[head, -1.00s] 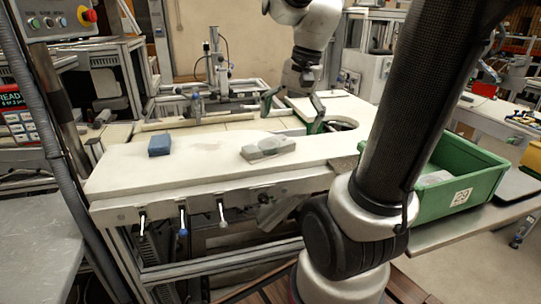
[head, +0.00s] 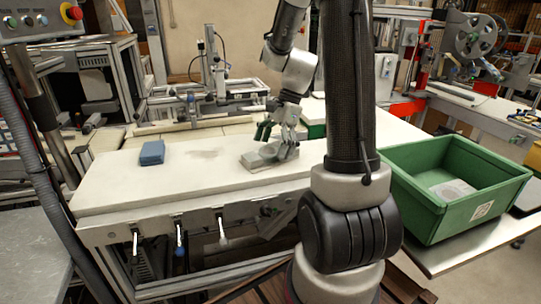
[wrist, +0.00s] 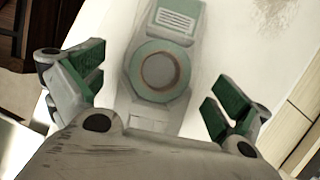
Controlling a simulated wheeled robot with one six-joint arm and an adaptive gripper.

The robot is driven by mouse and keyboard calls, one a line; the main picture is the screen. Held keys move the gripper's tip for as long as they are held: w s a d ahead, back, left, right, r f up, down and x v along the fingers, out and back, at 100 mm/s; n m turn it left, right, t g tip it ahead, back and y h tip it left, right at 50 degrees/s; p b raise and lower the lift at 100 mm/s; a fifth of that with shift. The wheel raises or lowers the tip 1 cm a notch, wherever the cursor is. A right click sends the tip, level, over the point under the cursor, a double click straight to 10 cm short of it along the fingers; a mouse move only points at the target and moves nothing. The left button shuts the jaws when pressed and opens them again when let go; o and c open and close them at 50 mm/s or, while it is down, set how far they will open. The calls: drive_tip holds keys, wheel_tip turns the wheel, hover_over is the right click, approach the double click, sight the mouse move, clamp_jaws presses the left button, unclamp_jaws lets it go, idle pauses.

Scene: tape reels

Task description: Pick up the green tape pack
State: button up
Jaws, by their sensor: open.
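The green tape pack (head: 261,155) is a pale grey-green flat pack lying on the white worktop. In the wrist view the pack (wrist: 160,72) shows a round ring and a striped label, and it lies between and beyond the fingers. My gripper (head: 278,138) is over the pack's right part in the head view, with its green-padded fingers spread. In the wrist view my gripper (wrist: 155,88) is open with nothing held. The pack's near end is hidden behind the gripper body there. Whether the fingers touch the pack I cannot tell.
A blue pack (head: 151,153) lies on the white worktop (head: 112,185) to the left. A green crate (head: 455,216) stands on the right with a grey pack (head: 453,189) inside. The worktop between the two packs is clear.

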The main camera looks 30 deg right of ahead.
drive_tip(key=shift+a+f, duration=0.1)
drive_tip(key=shift+f, duration=0.1)
drive_tip(key=c, duration=1.3)
